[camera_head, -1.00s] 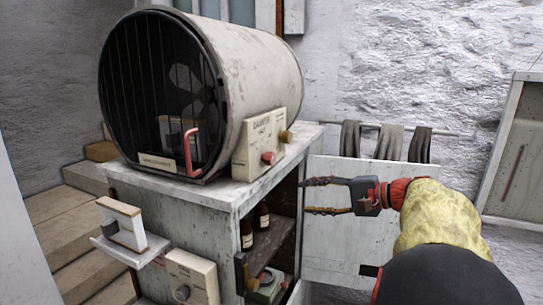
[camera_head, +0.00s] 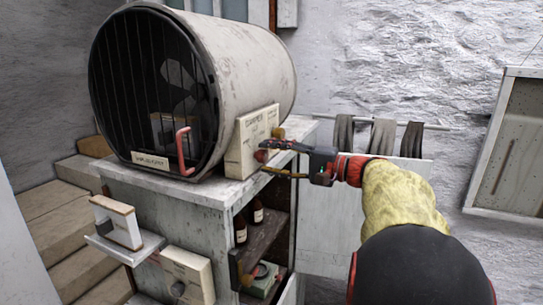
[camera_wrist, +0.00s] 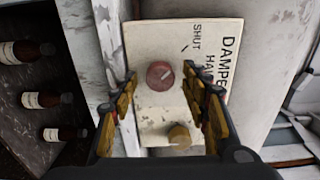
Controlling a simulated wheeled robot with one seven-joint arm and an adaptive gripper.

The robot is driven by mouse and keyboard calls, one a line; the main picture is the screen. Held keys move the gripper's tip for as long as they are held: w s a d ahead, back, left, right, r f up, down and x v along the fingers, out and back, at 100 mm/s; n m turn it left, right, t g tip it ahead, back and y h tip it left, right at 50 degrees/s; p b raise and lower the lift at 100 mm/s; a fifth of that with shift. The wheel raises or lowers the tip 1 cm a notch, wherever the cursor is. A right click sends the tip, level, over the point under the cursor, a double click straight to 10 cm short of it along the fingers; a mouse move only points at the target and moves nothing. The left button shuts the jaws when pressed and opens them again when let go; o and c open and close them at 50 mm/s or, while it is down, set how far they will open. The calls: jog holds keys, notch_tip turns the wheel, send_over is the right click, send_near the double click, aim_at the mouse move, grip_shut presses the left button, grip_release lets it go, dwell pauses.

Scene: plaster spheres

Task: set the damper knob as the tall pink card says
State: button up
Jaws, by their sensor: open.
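The cream damper plate (camera_head: 243,150) is on the side of the drum, lettered DAMPER. In the wrist view the damper plate (camera_wrist: 220,30) shows DAMPER, SHUT and a word starting HA, partly cut off by my finger. Its round red knob (camera_wrist: 160,75) has a faint light mark, its direction unclear. A brass knob (camera_wrist: 179,136) is on the same plate. My gripper (camera_wrist: 159,80) is open, its yellow-padded fingers on either side of the red knob in the picture; contact cannot be told. In the head view my gripper (camera_head: 263,158) reaches the plate from the right. I see no tall pink card.
The drum (camera_head: 240,65) with a barred front and red handle (camera_head: 183,147) stands on a worn cabinet (camera_head: 205,188). Brown bottles (camera_head: 257,212) stand on its open shelf. A small bracket holds a pale block (camera_head: 117,222) at left. Cloths (camera_head: 383,136) hang behind my arm.

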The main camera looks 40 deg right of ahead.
jog(key=shift+c, duration=1.2)
jog(key=c, duration=0.9)
